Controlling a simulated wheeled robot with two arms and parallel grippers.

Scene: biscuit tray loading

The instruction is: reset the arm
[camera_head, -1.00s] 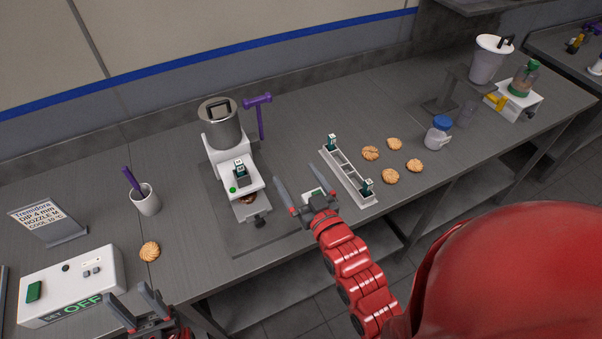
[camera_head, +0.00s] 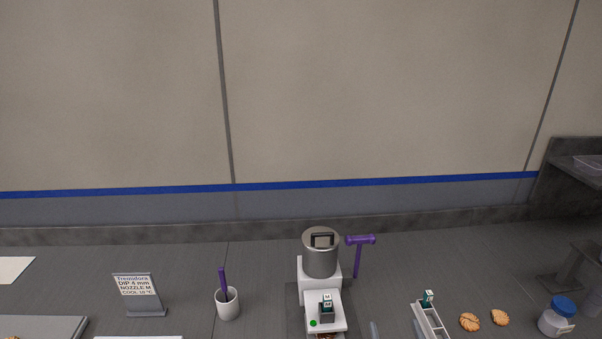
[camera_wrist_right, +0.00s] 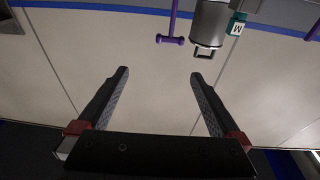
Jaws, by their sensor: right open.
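My right gripper (camera_head: 396,331) shows only by its two grey fingertips at the bottom edge of the head view, between the dispensing machine (camera_head: 307,275) and the white rack (camera_head: 432,322). In the right wrist view my right gripper (camera_wrist_right: 159,73) is open, with nothing between its fingers and the pale wall behind the gap. The machine's metal pot (camera_wrist_right: 209,25) and purple handle (camera_wrist_right: 172,38) show beyond the fingers there, apart from them. The rest of my right arm is below the head view. My left gripper is in neither view.
A white cup (camera_head: 228,305) with a purple tool and a sign (camera_head: 138,296) stand left of the machine. Biscuits (camera_head: 469,322) and a blue-lidded jar (camera_head: 556,318) are at right. The wall (camera_head: 110,95) rises behind the counter (camera_head: 80,262).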

